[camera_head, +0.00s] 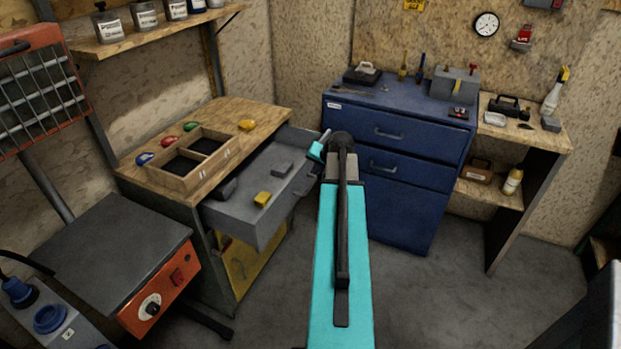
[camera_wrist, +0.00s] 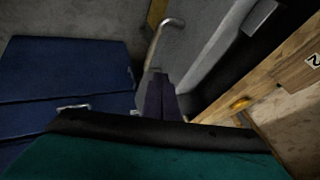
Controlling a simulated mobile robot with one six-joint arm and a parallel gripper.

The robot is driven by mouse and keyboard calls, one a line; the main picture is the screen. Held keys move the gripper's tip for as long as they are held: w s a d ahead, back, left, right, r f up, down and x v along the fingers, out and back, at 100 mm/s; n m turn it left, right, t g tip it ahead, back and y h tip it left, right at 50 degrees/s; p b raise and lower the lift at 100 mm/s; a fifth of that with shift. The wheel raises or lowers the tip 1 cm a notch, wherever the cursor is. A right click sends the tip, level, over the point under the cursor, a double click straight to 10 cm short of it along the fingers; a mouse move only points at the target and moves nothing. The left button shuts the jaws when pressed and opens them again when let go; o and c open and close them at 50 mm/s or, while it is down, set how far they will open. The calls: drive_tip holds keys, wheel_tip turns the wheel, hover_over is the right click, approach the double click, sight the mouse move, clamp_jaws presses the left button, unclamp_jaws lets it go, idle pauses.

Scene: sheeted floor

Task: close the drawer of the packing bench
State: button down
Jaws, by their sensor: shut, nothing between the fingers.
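The packing bench (camera_head: 262,110) has a wooden top and stands at the left in the head view. Its grey drawer (camera_head: 238,219) is pulled well out and holds a yellow block, a dark grey block and a dark rounded item. The drawer's bar handle (camera_head: 303,182) is on its front, partly hidden by my arm. In the wrist view the handle (camera_wrist: 163,40) stands off the drawer front (camera_wrist: 192,35). My gripper (camera_wrist: 159,78) is shut and empty, with its fingertips close to the handle and front; I cannot tell whether they touch. In the head view my arm hides the fingers.
A wooden divided tray (camera_head: 193,160) and several coloured items lie on the bench top. A blue cabinet (camera_head: 397,150) stands to the right, near my arm. A machine with an orange control panel (camera_head: 155,300) stands at front left. Grey floor (camera_head: 460,290) is clear at front right.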

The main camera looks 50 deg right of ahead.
drive_tip(key=shift+d+f, duration=0.1)
drive_tip(key=shift+d, duration=0.1)
drive_tip(key=p+x, duration=0.2)
drive_tip(key=x, duration=0.7)
drive_tip(key=shift+d+f, duration=0.15)
drive_tip(key=shift+f, duration=0.2)
